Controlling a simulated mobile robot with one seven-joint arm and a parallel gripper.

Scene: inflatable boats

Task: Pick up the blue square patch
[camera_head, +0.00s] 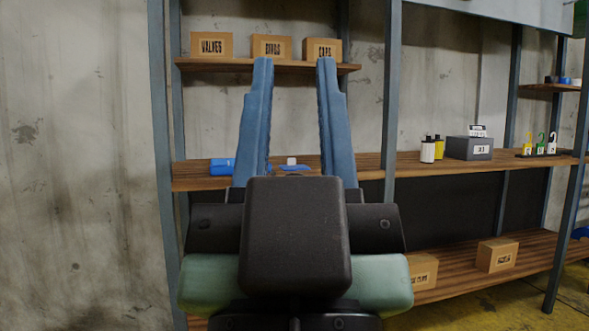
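My gripper (294,62) is raised in the foreground, with its two blue fingers pointing up and spread apart. It is open, and nothing shows held between the fingers. A small flat blue piece (297,168), seemingly the blue square patch, lies on the middle wooden shelf (375,166). It shows in the gap between the fingers, beyond them, and my gripper's body may hide its lower edge. A larger blue item (221,166) lies on the same shelf to the left, partly behind the left finger. A small white object (291,160) stands right by the flat piece.
Boxes labelled VALVES (211,45) and CAPS (322,49) stand on the upper shelf, with another between them. White (427,151) and yellow containers and a grey box (470,147) stand farther right on the middle shelf. A metal post (391,90) rises right of my gripper.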

